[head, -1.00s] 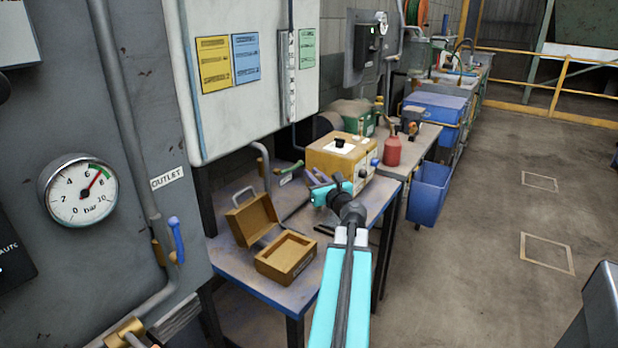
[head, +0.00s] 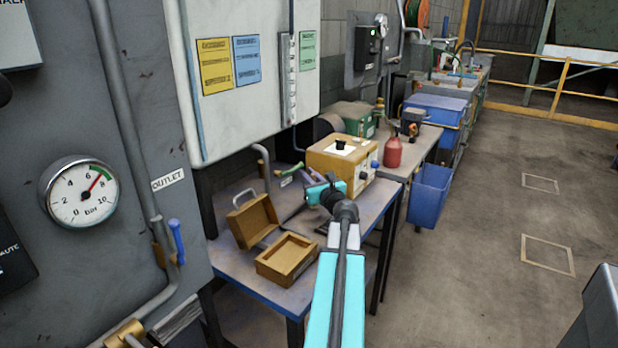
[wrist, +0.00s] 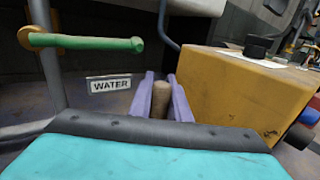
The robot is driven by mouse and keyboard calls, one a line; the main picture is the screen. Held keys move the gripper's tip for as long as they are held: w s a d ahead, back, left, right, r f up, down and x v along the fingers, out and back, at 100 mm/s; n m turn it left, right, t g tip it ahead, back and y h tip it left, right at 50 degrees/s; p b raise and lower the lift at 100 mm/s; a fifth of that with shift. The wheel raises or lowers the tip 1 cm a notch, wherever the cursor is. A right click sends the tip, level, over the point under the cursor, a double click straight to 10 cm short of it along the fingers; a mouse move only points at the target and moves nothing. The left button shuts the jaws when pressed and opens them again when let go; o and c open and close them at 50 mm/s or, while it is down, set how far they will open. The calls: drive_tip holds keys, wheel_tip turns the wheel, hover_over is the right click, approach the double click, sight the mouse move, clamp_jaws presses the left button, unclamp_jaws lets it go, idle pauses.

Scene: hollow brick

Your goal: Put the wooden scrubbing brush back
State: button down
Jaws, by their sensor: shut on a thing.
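My gripper (wrist: 160,95) has purple fingers. In the wrist view they are closed on both sides of a brown, rounded wooden piece, which looks like part of the wooden scrubbing brush (wrist: 160,104). Only this short piece shows; the rest is hidden by the fingers and wrist. In the head view my gripper (head: 314,175) is over the back of the workbench, just left of the yellow box. The brush cannot be made out there.
The yellow box (head: 341,165) stands close right of my gripper. A green-handled lever (wrist: 90,42) and a WATER label (wrist: 109,84) are at left. An open brown case (head: 256,220) and shallow brown box (head: 287,259) are on the workbench (head: 232,261). A red bottle (head: 393,152) stands farther back.

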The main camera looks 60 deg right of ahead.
drive_tip(key=shift+f, duration=0.4)
drive_tip(key=c, duration=1.7)
unclamp_jaws()
drive_tip(key=shift+o, duration=0.2)
drive_tip(key=shift+r, duration=0.15)
drive_tip(key=p+v, duration=0.2)
drive_tip(key=v, duration=0.7)
drive_tip(key=shift+s, duration=0.3)
drive_tip(key=p+v, duration=0.2)
drive_tip(key=p, duration=0.5)
drive_tip(key=shift+a+r, duration=0.15)
